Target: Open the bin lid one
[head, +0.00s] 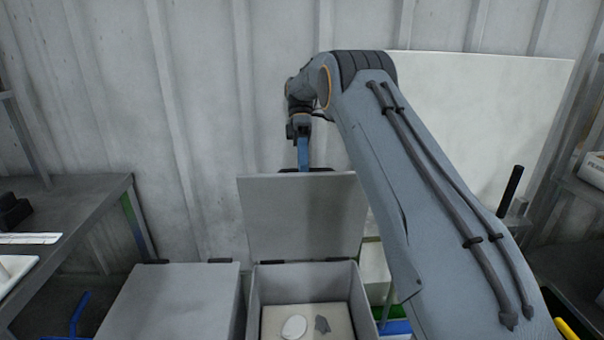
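Two grey bins stand side by side at the bottom of the head view. The right bin (257,300) has its lid (303,218) raised, standing nearly upright at the back with its inner face towards me. A white oval thing (294,327) and a small dark grey piece (322,324) lie on its pale floor. The left bin's lid (172,298) is shut and flat. My gripper (303,160) is at the top edge of the raised lid, pointing down. Its fingertips are hidden at or behind that edge, so I cannot tell whether it grips the lid.
A dark table (95,200) with a white tray is on the left. A corrugated wall (200,110) and a white panel (480,110) stand behind the bins. Shelves (575,215) are on the right. My arm covers much of the right side.

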